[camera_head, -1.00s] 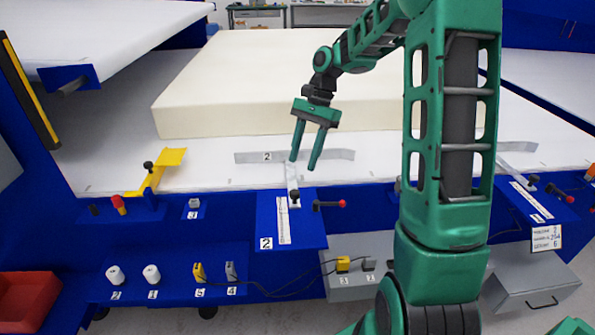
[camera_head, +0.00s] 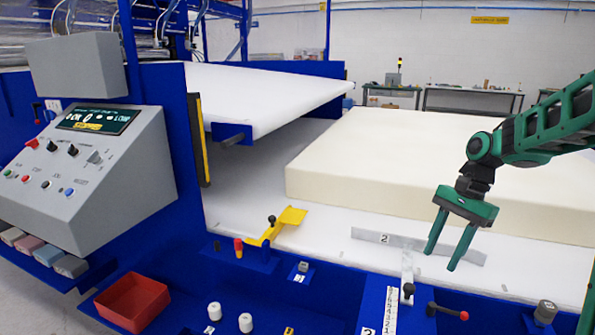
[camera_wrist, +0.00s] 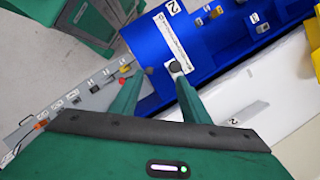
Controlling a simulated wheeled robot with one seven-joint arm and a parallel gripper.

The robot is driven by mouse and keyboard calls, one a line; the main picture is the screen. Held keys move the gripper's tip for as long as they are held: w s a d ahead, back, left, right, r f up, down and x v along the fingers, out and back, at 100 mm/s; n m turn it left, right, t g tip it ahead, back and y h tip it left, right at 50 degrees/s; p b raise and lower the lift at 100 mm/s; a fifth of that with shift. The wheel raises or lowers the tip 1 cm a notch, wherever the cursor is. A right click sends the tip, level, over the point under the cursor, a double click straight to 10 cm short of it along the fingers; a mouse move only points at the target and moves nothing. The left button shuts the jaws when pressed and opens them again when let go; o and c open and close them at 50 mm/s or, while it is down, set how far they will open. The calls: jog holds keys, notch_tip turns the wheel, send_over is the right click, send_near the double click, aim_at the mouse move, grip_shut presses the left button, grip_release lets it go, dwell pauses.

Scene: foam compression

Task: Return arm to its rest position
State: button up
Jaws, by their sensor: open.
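My gripper (camera_head: 452,246) is open and empty, its two green fingers pointing down above the white table (camera_head: 330,262). It hangs in front of the large cream foam block (camera_head: 440,165), close to the strip marked 2 (camera_head: 375,238). My arm reaches in from the right edge in the head view. In the wrist view, my gripper (camera_wrist: 155,92) has its fingers spread over the blue front edge (camera_wrist: 155,40), with the scale and its black knob (camera_wrist: 178,67) near the fingertips.
A grey control console (camera_head: 90,150) stands at the left. A red bin (camera_head: 133,302), white cylinders (camera_head: 245,322), a yellow bracket (camera_head: 285,224) and a red-tipped lever (camera_head: 455,312) lie along the front. A raised white plate (camera_head: 260,92) is behind at left.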

jog(key=s+d+n+h, duration=0.1)
jog(key=s+d+n, duration=0.1)
jog(key=s, duration=1.1)
jog(key=s+d+n+t+h, duration=0.1)
jog(key=s+n, duration=0.3)
jog(key=s, duration=1)
jog(key=shift+s+d+f+h, duration=0.15)
jog(key=shift+s+d+h, duration=0.15)
jog(key=shift+d+h, duration=0.25)
jog(key=shift+w, duration=0.15)
jog(key=shift+w+f, duration=0.25)
jog(key=shift+w, duration=0.25)
jog(key=shift+c, duration=0.3)
